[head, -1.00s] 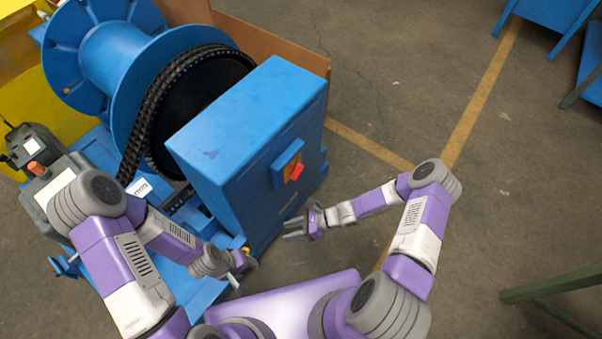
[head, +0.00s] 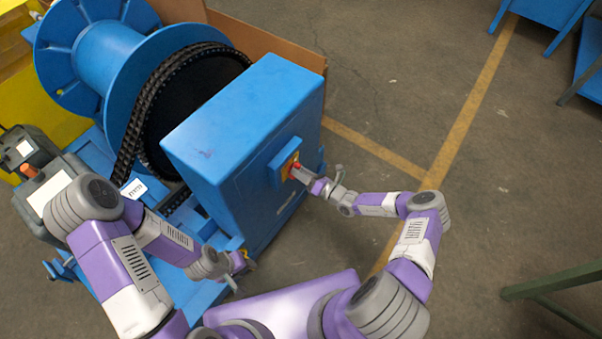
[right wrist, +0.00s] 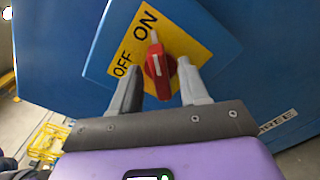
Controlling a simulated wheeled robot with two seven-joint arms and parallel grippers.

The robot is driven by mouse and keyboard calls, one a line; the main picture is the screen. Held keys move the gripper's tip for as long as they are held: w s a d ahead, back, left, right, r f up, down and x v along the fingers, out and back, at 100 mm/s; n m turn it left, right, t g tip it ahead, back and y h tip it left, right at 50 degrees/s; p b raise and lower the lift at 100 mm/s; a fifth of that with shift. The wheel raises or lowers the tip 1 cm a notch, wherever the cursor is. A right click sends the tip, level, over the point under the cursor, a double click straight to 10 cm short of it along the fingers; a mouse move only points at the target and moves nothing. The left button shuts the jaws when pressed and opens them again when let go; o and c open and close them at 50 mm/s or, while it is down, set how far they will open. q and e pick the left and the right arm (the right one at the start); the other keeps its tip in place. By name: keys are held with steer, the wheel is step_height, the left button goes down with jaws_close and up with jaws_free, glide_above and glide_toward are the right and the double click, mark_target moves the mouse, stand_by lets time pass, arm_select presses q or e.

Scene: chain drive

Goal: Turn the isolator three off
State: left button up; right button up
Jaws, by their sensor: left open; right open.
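The isolator is a red rotary handle on a yellow plate (right wrist: 190,42) marked OFF and ON, on the side of a blue cabinet (head: 245,120). In the right wrist view the red handle (right wrist: 157,68) has its white mark pointing up toward ON. Part of the word THREE shows on the cabinet at the right. My right gripper (right wrist: 160,88) is open, with one finger on each side of the handle and gaps visible. In the head view my right gripper (head: 302,174) partly hides the handle. My left gripper (head: 240,264) is open, low by the cabinet's near left corner.
A blue spool (head: 105,65) and a black chain wheel (head: 200,95) stand left of the cabinet. A grey motor (head: 45,185) is at the far left. A green metal frame (head: 555,285) stands at the right.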

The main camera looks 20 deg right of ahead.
jaws_close()
stand_by(0.3)
steer(key=shift+s+a+n+p, duration=0.15)
steer(key=shift+n+p, duration=1.7)
steer(key=shift+n, duration=2.65)
steer(key=shift+a+n+p, duration=0.2)
steer(key=shift+n+p, duration=1.6)
steer(key=shift+n, duration=2.7)
